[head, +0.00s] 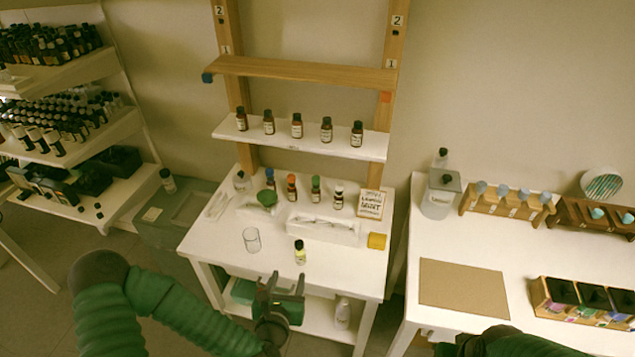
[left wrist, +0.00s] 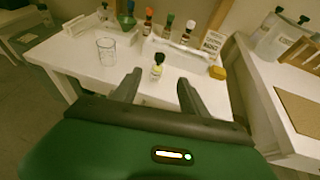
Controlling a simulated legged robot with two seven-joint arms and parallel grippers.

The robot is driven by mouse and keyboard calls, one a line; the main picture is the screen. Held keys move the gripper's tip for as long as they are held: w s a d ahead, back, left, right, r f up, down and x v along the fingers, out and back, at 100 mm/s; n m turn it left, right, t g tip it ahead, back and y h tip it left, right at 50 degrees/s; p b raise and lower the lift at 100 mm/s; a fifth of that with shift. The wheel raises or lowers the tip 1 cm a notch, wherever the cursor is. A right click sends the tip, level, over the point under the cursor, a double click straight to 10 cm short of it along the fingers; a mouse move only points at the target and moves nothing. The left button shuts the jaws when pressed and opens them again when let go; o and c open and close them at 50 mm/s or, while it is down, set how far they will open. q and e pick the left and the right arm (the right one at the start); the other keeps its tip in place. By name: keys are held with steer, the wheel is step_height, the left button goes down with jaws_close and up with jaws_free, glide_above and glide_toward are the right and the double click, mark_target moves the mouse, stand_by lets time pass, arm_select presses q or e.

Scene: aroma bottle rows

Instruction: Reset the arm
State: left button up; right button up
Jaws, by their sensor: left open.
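My left gripper (head: 281,286) is open and empty, in front of the white table's front edge in the head view. Its two fingers (left wrist: 158,88) also show in the left wrist view, apart, with nothing between them. A small bottle with yellow-green liquid and a black cap (head: 300,252) stands upright on the table (head: 215,245), beyond the fingertips. It also shows in the left wrist view (left wrist: 157,67). My right arm shows only as a dark green part at the bottom right of the head view; its gripper is not in view.
A shelf of brown bottles (head: 300,137) is above. A second table (head: 440,245) stands right, across a gap.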

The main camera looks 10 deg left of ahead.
arm_select(q)
steer(key=s+d+f+m+g+h, duration=0.1)
steer(key=s+f+m+g+h, duration=0.15)
steer(key=m, duration=0.95)
steer(key=s+d+f+m+g+h, duration=0.1)
steer(key=s+d+f+m+g, duration=0.2)
steer(key=m, duration=0.9)
steer(key=s+a+r+m+g+y, duration=0.2)
steer(key=s+a+r+m+g, duration=0.3)
steer(key=s+r+m, duration=0.4)
steer(key=a+m, duration=0.1)
steer(key=m, duration=0.3)
steer(key=shift+r, duration=0.25)
steer(key=shift+s+r, duration=0.1)
